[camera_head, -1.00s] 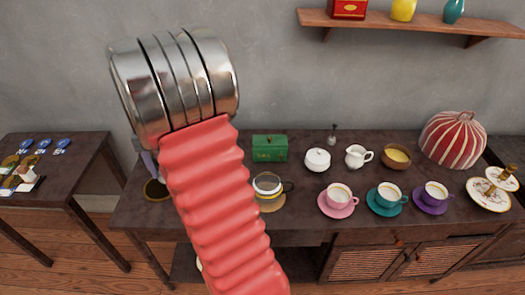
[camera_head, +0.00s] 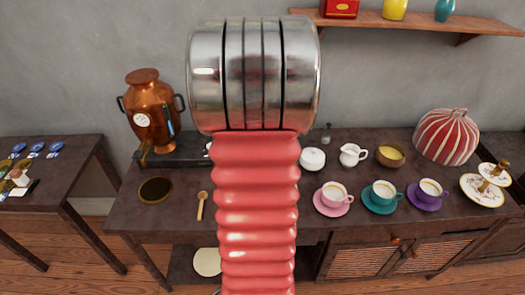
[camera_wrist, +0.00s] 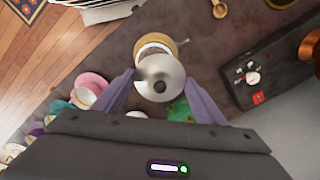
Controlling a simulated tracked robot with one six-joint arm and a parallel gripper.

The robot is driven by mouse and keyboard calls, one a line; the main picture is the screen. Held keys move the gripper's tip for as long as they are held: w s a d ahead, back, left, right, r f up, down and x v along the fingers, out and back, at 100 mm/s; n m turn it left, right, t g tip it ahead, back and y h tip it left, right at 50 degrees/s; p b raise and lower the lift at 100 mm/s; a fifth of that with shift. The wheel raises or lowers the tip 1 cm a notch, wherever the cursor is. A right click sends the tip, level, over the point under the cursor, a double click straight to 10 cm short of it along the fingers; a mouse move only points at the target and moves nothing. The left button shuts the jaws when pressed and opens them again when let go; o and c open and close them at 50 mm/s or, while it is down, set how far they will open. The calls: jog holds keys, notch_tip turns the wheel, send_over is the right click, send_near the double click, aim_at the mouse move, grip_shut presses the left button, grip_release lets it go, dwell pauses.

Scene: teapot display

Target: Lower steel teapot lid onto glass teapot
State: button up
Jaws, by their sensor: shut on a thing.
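The steel teapot lid (camera_wrist: 160,82), round with a dark knob, is between the two fingers of my gripper (camera_wrist: 159,77) in the wrist view. My gripper is shut on it. The glass teapot (camera_wrist: 152,50) shows just beyond the lid, on a round wooden coaster (camera_wrist: 172,43). The lid covers part of the teapot in this view, and I cannot tell how high the lid is above it. In the head view my arm hides the lid, the teapot and the gripper.
A copper samovar (camera_head: 152,112) stands at the back left. A wooden spoon (camera_head: 202,205) and a dark round mat (camera_head: 155,190) lie in front. Right of my arm are a white lidded pot (camera_head: 312,158), a creamer (camera_head: 352,155) and cups on saucers. A green box (camera_wrist: 180,110) is near the gripper.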

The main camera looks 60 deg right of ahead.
jog(key=shift+s+d+r+m, duration=0.1)
jog(key=shift+s+d+m, duration=0.2)
jog(key=shift+s, duration=0.55)
jog(key=shift+f, duration=0.2)
jog(key=shift+f, duration=2.3)
jog(key=shift+w+a+f, duration=0.1)
jog(key=shift+w+f, duration=0.05)
jog(key=shift+f, duration=0.25)
jog(key=shift+f, duration=0.7)
jog(key=shift+f, duration=0.6)
jog(key=shift+f, duration=0.35)
jog(key=shift+f, duration=0.8)
dwell(0.5)
